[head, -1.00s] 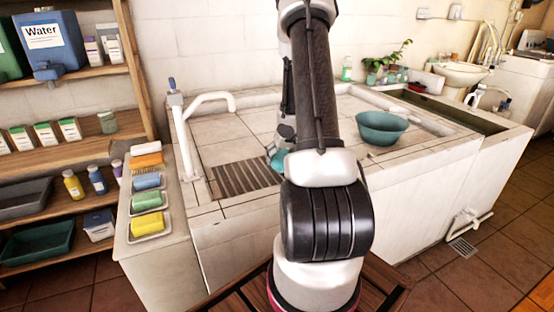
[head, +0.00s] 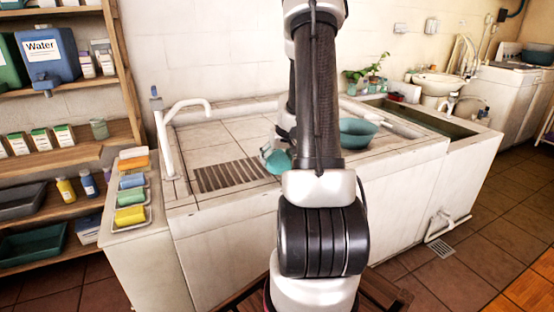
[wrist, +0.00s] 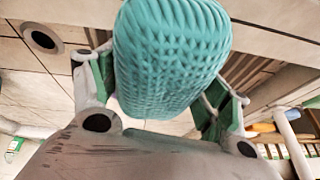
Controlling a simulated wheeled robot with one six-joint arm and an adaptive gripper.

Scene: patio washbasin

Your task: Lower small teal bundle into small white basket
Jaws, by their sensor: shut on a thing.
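The small teal bundle (head: 275,160) is a rounded roll, seen beside my arm above the washbasin's tiled top. In the wrist view the bundle (wrist: 170,50) has a knobbly woven surface and fills the upper middle. My gripper (wrist: 158,92) is shut on it, with one green-padded finger on each side. In the head view my gripper (head: 281,148) is partly hidden by my arm. I cannot make out a small white basket in either current view; my arm hides part of the basin top.
A teal bowl (head: 356,131) stands on the basin top, partly behind my arm. A slatted drain (head: 232,174) and a white tap (head: 188,108) are at the left. Coloured rolls lie on trays on the side ledge (head: 120,240). A shelf rack (head: 75,159) is at far left.

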